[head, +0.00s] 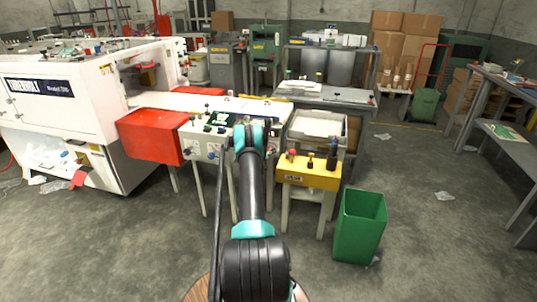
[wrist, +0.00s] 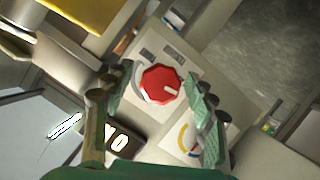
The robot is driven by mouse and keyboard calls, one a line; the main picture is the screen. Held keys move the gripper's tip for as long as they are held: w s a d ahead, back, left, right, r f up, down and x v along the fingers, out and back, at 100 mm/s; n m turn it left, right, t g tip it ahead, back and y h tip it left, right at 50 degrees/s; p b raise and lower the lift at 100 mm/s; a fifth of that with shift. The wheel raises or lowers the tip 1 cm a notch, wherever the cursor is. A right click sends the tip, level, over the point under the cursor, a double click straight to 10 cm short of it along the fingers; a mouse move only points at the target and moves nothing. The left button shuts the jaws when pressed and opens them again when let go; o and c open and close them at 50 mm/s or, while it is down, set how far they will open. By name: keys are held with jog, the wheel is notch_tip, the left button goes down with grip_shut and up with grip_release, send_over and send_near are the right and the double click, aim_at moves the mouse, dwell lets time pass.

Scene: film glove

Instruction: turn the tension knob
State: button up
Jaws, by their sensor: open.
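In the wrist view, the red tension knob (wrist: 162,84) is a many-sided dial with a white pointer mark, set on a pale panel (wrist: 190,62). My gripper (wrist: 157,95) is open, with one green-padded finger to the left of the knob and one to the right. The knob lies between the fingers in the picture, and I cannot tell whether they touch it. In the head view, my arm reaches to the machine's table and hides the gripper and the knob.
A dial gauge (wrist: 188,138) and a numeric display (wrist: 118,139) are near the knob. In the head view, a red box (head: 152,136) is left of my arm. A yellow box with buttons (head: 309,173) and a green bin (head: 360,228) are right. Floor beyond the bin is mostly clear.

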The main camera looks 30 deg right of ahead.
jog(key=c, duration=1.2)
jog(key=shift+o, duration=0.2)
jog(key=shift+m, duration=0.3)
jog(key=shift+s+m+t+y, duration=0.1)
jog(key=shift+m+t+y, duration=0.6)
jog(key=shift+m, duration=0.3)
jog(key=m+t+y, duration=0.1)
jog(key=m, duration=0.1)
jog(key=shift+m, duration=0.3)
jog(key=shift+m+t+y, duration=0.5)
jog(key=shift+m+t, duration=0.4)
jog(key=shift+m, duration=0.2)
jog(key=shift+m+t+y, duration=0.4)
jog(key=shift+m+t, duration=0.4)
jog(key=shift+m, duration=0.6)
